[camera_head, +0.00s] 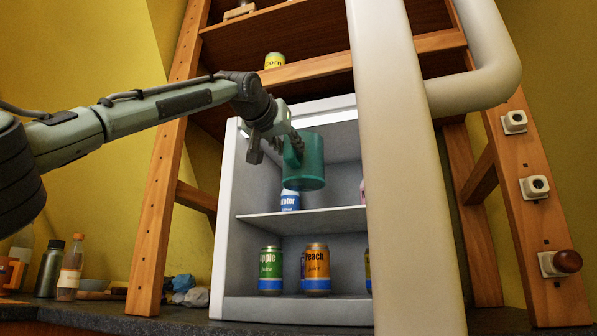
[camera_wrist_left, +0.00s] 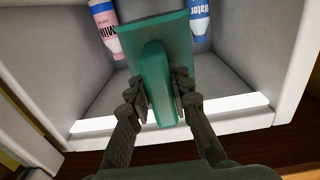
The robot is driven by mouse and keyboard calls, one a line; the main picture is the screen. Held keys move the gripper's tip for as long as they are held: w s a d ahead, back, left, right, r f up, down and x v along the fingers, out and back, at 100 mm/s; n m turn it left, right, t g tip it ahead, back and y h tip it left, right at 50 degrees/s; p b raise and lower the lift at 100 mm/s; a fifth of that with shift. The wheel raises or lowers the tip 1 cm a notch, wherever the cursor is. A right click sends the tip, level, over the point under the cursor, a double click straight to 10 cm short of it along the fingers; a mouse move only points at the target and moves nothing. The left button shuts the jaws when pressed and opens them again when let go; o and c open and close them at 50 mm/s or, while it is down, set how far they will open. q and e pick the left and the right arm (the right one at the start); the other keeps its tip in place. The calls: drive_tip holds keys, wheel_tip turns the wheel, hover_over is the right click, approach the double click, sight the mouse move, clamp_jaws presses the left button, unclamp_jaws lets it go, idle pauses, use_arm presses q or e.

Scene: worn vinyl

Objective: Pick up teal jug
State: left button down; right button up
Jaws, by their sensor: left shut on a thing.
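The teal jug (camera_head: 310,165) hangs in my left gripper (camera_head: 287,150) at the front of the white open cabinet, above its middle shelf. In the left wrist view the gripper (camera_wrist_left: 158,95) has its two fingers on either side of the jug's handle (camera_wrist_left: 157,80), shut on it. The jug's body (camera_wrist_left: 175,40) lies beyond the handle, towards the cabinet's inside. In the head view the jug looks roughly upright and apart from the shelf. My right gripper is not in view.
The white cabinet (camera_head: 229,215) has side walls close around the jug. A water bottle (camera_head: 290,200) stands behind and below it; a milk bottle (camera_wrist_left: 105,25) is beside it. Apple (camera_head: 270,270) and peach (camera_head: 316,268) juice cans stand below. A wooden rack (camera_head: 160,210) surrounds the cabinet.

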use_arm(q)
drive_tip(key=v, duration=1.1)
idle(1.6)
